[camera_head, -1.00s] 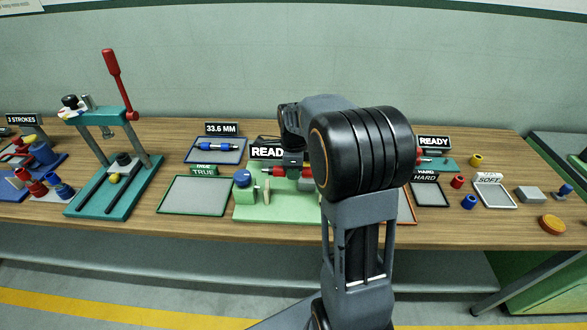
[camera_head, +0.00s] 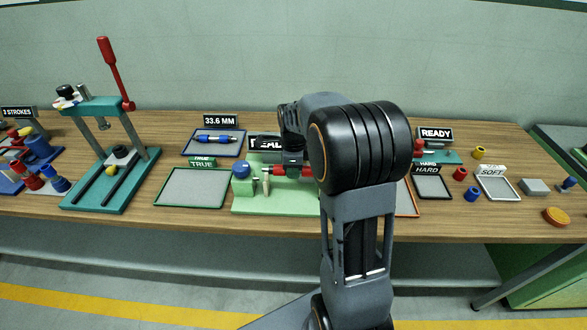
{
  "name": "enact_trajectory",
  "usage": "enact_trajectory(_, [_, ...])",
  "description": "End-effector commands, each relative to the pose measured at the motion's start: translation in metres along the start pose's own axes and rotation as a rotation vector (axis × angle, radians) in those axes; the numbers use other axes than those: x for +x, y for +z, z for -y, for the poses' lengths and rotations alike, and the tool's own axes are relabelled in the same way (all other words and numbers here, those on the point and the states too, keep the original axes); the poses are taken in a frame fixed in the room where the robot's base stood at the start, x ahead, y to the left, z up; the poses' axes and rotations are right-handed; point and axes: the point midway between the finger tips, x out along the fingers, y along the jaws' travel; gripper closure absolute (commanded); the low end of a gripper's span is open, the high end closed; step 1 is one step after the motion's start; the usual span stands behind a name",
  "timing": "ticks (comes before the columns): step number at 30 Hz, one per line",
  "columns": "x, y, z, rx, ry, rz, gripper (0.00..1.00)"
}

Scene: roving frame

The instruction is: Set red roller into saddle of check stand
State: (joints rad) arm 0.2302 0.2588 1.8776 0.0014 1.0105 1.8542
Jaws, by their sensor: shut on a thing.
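The check stand has a light green base (camera_head: 245,206), a blue knob (camera_head: 241,169) at its left and pale upright pieces (camera_head: 256,187) beside the knob. My gripper (camera_head: 291,168) is over the back part of the stand, partly hidden by my arm. It is shut on the red roller (camera_head: 279,171), which lies level, with red showing on both sides of the fingers. The roller's right end and the right side of the stand are behind my arm. The saddle is not clearly visible, so I cannot tell whether the roller touches it.
A green-rimmed TRUE tray (camera_head: 190,205) stands left of the stand, with a blue roller on a tray (camera_head: 242,151) behind it. A teal press (camera_head: 95,204) is further left. HARD (camera_head: 434,198) and SOFT (camera_head: 497,199) trays and small loose parts are at right.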

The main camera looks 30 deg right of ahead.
Motion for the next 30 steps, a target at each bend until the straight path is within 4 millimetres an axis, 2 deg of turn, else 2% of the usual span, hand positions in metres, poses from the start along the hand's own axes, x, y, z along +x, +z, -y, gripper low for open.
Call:
enact_trajectory(17, [0.001,0.0,0.0,0.0,-0.001,0.0,1.0])
enact_trajectory(30, [0.021,0.0,0.0,0.0,0.0,0.0,1.0])
